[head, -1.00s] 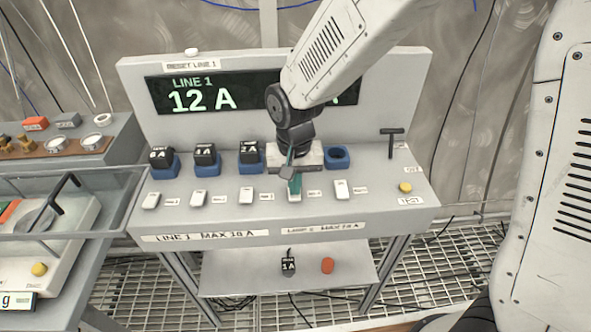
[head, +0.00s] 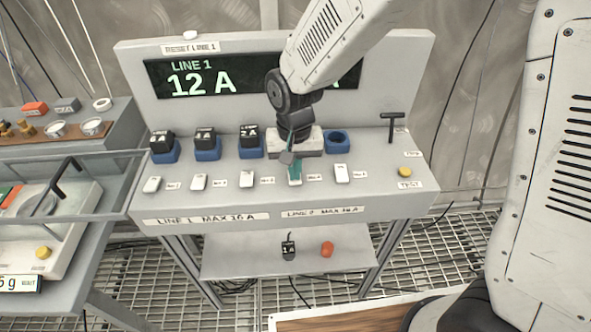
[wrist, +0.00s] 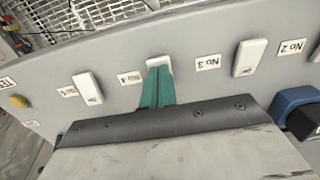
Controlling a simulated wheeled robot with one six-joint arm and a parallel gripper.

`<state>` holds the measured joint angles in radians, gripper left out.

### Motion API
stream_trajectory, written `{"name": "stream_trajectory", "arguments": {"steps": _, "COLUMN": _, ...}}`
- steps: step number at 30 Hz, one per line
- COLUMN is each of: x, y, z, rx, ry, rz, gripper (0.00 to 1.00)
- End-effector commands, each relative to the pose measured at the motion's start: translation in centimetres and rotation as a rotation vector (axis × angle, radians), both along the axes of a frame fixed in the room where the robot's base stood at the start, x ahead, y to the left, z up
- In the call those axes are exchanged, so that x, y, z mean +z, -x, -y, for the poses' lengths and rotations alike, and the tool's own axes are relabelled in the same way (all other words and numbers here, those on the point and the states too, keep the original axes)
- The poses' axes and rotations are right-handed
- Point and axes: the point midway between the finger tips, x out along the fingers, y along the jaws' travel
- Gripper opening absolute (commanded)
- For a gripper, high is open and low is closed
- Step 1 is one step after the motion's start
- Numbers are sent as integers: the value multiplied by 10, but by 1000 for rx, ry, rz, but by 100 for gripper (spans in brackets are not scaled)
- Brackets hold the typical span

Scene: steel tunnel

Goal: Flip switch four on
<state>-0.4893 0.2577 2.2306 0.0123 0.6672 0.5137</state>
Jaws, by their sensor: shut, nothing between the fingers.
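Switch four (wrist: 158,62) is a white rocker in the row on the grey panel, beside the label "No 4" (wrist: 130,78) in the wrist view. My gripper (wrist: 158,72) has its teal fingers together, with nothing between them. The fingertips overlap the near part of switch four; I cannot tell if they touch it or which way it is tilted. In the head view my gripper (head: 295,172) is over the fourth switch from the left and hides most of it.
Neighbouring switches three (head: 246,179) and five (head: 341,173) stand close on either side. Black plugs (head: 250,138) sit in blue sockets behind the row; the right socket (head: 337,141) is empty. The display (head: 205,80) reads "LINE 1 12 A". A black T-handle (head: 392,125) rises at right.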

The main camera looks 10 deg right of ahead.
Motion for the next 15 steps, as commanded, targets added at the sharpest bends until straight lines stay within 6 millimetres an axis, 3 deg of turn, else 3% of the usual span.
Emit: {"name": "stream_trajectory", "arguments": {"steps": 15, "x": 3, "y": -9, "z": 0, "rx": 0, "ry": -1, "rz": 2, "gripper": 0}}
